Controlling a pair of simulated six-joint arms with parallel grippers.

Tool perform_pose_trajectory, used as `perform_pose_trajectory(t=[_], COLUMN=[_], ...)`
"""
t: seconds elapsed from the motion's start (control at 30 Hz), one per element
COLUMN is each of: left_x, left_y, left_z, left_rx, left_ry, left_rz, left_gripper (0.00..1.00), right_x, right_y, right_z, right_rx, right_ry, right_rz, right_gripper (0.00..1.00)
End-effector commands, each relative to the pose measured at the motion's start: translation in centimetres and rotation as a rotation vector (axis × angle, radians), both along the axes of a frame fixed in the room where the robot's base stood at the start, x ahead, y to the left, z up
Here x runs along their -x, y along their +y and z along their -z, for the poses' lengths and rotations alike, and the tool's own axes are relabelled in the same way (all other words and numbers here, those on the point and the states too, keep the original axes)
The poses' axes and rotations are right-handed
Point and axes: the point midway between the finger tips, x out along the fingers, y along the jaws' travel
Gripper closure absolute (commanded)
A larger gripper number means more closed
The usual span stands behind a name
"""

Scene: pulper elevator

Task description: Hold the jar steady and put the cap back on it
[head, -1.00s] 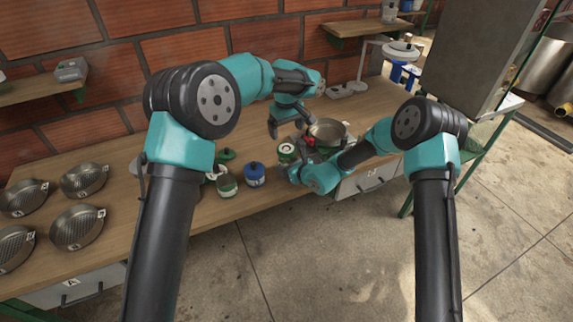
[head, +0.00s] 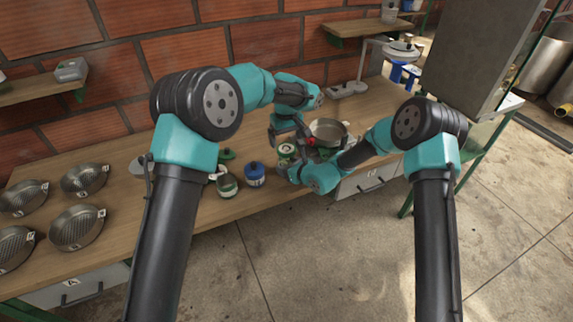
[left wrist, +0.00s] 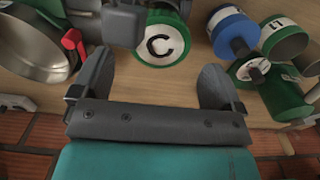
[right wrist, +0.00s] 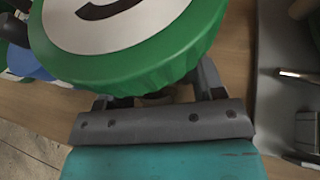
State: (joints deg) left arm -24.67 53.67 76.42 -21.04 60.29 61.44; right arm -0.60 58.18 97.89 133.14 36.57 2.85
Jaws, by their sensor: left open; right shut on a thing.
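The jar (head: 284,161) stands at the front of the bench, largely hidden by my right gripper. Its wide green cap (right wrist: 125,55) has a white top, which reads C in the left wrist view (left wrist: 160,46). The cap is over the jar; I cannot tell whether it is seated. My right gripper (head: 296,173) is shut on the jar below the cap; its fingers (right wrist: 155,92) pass under the rim in the right wrist view. My left gripper (head: 290,141) is open and empty above the cap, fingers (left wrist: 153,72) spread wider than it.
A blue-lidded jar (head: 254,175) and an open green jar (head: 227,187) stand to the left. A metal pan (head: 327,131) with a red part beside it is close on the right.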

Motion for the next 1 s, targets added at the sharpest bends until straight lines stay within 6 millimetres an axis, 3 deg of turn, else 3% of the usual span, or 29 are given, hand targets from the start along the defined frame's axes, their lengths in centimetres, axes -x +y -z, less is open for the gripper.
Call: perform_pose_trajectory(t=[0.1,0.3,0.67,1.0], left_x=[0.1,0.1,0.0,0.0], left_y=[0.0,0.0,0.0,0.0], left_z=[1.9,3.7,4.1,4.1], left_rx=[-0.002,0.0,0.0,0.0], left_ry=[0.003,0.001,0.0,0.0], left_rz=[0.001,0.001,0.001,0.001], left_gripper=[0.07,0.07,0.07,0.4], right_x=[0.0,0.0,0.0,0.0], right_y=[0.0,0.0,0.0,0.0], right_z=[0.0,0.0,0.0,0.0], right_rx=[0.0,0.0,0.0,0.0], right_ry=[0.0,0.0,0.0,0.0], right_rz=[0.0,0.0,0.0,0.0], right_gripper=[1.0,1.0,1.0,1.0])
